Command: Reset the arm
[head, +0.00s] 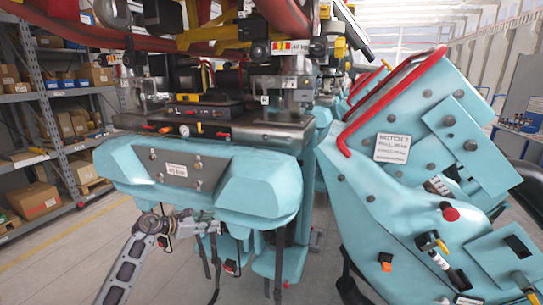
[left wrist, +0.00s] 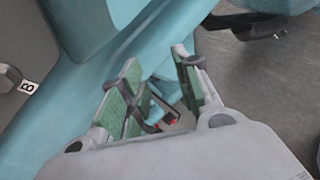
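My left arm (head: 125,268) comes up from the lower left in the head view. My left gripper (head: 205,228) is just below the front edge of the teal coaster car. In the left wrist view the left gripper (left wrist: 155,65) has its two green-padded fingers apart, with nothing held between them. Small dark parts with red spots show beyond the gap; I cannot tell what they are. Teal bodywork lies close past the fingers. My right gripper is not in view.
The teal coaster car (head: 240,180) with hanging straps (head: 214,260) fills the centre. A large tilted teal panel (head: 400,190) with a red rail stands at the right. Shelves of boxes (head: 45,125) are at the left. Open floor (head: 60,265) lies at the lower left.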

